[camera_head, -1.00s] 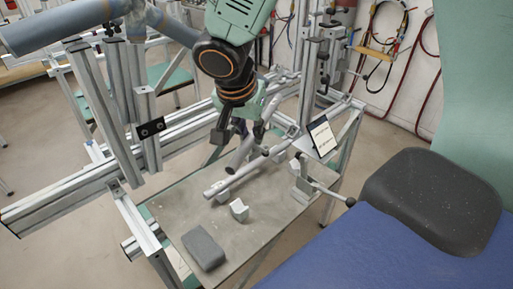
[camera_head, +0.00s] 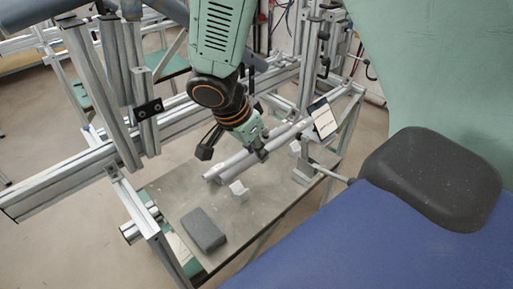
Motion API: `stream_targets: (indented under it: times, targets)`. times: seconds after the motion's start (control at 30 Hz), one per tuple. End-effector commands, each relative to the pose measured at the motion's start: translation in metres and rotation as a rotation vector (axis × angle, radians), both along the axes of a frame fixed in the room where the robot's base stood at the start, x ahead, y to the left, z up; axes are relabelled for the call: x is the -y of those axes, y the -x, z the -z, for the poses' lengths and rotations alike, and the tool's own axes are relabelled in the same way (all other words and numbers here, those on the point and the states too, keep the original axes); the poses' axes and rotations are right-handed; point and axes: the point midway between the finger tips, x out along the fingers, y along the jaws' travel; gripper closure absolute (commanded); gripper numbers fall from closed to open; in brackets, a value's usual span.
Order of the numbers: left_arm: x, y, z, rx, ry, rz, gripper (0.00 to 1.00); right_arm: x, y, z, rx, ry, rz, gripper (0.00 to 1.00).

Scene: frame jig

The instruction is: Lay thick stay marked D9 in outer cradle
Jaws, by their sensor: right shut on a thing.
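My right gripper (camera_head: 234,150) is shut on a grey tube (camera_head: 228,162), low over the bench. A second, similar tube (camera_head: 288,135) runs close alongside it. The gripper hides part of both, so I cannot tell whether they touch or what bears them. No D9 mark is readable. A pale notched block (camera_head: 238,190) stands empty on the bench in front of the tubes. Another pale block (camera_head: 296,147) stands farther right. I cannot tell from labels which is the outer cradle. My left gripper is not in view.
The grey bench top (camera_head: 180,190) carries a dark grey block (camera_head: 204,230) at its front left. A card on a stand (camera_head: 322,118) and a clamp with a lever (camera_head: 325,170) stand at the right. Aluminium rails (camera_head: 60,185) border the left and back.

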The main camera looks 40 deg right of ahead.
Motion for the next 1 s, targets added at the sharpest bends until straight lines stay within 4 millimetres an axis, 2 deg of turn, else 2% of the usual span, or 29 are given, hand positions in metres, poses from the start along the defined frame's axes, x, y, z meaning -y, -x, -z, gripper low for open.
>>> stream_targets:
  times: [0.6, 1.0]
  targets:
    - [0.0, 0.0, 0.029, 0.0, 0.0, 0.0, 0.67, 0.0, 0.0, 0.043, 0.001, -0.001, 0.0, 1.0]
    - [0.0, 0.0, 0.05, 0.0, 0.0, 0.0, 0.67, 0.0, 0.0, 0.059, 0.0, 0.0, -0.001, 1.0]
